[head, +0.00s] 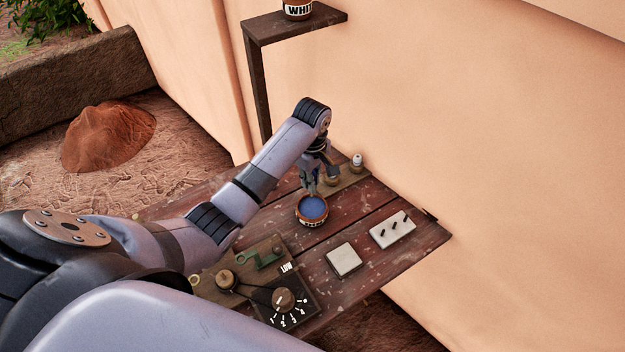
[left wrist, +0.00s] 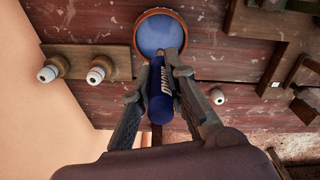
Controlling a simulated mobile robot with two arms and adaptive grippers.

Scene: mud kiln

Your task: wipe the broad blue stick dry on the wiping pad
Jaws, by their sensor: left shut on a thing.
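My left gripper (head: 311,188) is just above the bowl (head: 312,222) of blue liquid in the head view. In the left wrist view my left gripper (left wrist: 169,66) is shut on the broad blue stick (left wrist: 159,92), a dark blue handle with white lettering. The stick's far end points to the bowl (left wrist: 139,42); I cannot tell whether its tip touches the liquid. The stick is hardly visible in the head view. A pale square pad (head: 344,260), which looks like the wiping pad, lies flat on the table, nearer than the bowl and apart from it. My right gripper is not in view.
A white block with dark pegs (head: 392,230) lies right of the pad on the wooden table (head: 418,247). A dial panel (head: 288,304) and a green latch (head: 262,258) are at the front left. A strip with pale knobs (head: 350,178) stands behind the bowl, by the wall (head: 480,120).

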